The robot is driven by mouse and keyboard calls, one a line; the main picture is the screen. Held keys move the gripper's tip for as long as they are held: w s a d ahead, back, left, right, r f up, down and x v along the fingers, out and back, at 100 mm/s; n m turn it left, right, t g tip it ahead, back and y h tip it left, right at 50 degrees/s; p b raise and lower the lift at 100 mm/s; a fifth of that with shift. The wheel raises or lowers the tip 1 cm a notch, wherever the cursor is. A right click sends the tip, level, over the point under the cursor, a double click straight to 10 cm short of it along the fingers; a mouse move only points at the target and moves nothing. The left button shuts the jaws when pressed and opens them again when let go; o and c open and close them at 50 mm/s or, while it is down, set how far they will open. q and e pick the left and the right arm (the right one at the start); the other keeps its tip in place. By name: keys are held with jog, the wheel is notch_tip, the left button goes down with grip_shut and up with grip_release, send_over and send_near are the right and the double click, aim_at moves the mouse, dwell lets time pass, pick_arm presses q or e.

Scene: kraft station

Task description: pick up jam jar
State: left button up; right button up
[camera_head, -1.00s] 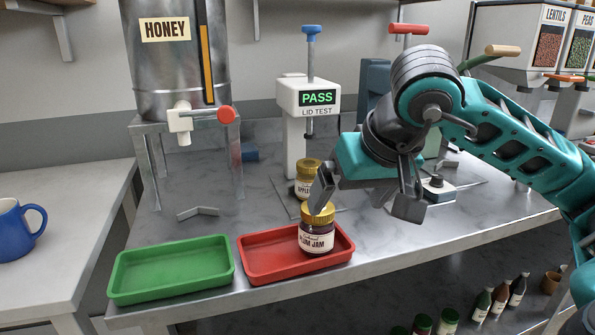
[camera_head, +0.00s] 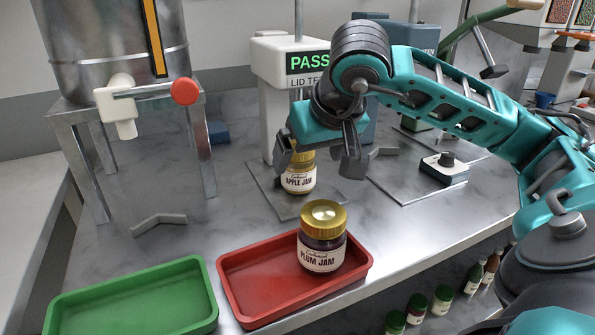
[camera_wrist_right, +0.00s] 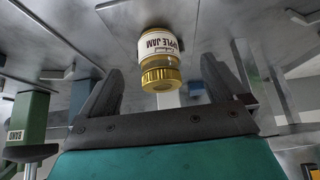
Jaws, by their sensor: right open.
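The apple jam jar (camera_head: 299,180) has a gold lid and stands upright on the plate of the lid tester. It also shows in the right wrist view (camera_wrist_right: 160,58), between and beyond the fingers. My right gripper (camera_head: 318,163) is open, its fingers near the apple jar's lid, with nothing held. One finger partly hides the lid in the head view. The plum jam jar (camera_head: 322,258), dark with a gold lid, stands upright in the right part of the red tray (camera_head: 250,290). My left gripper is not in view.
The lid tester (camera_head: 272,95) shows PASS and stands behind the apple jar. An empty green tray (camera_head: 135,300) lies at the front left. A honey tank on a metal stand (camera_head: 70,118) is at the left. A small box with a black knob (camera_head: 444,169) sits to the right.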

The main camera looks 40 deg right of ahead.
aim_at(305, 158)
jog(key=x, duration=0.4)
jog(key=b+x, duration=0.1)
jog(key=x, duration=0.2)
jog(key=shift+w+d+r, duration=0.25)
jog(key=shift+w+d, duration=0.1)
jog(key=shift+w, duration=0.05)
jog(key=shift+c, duration=0.3)
jog(key=c, duration=0.3)
jog(key=shift+r, duration=0.1)
jog(key=c, duration=1.1)
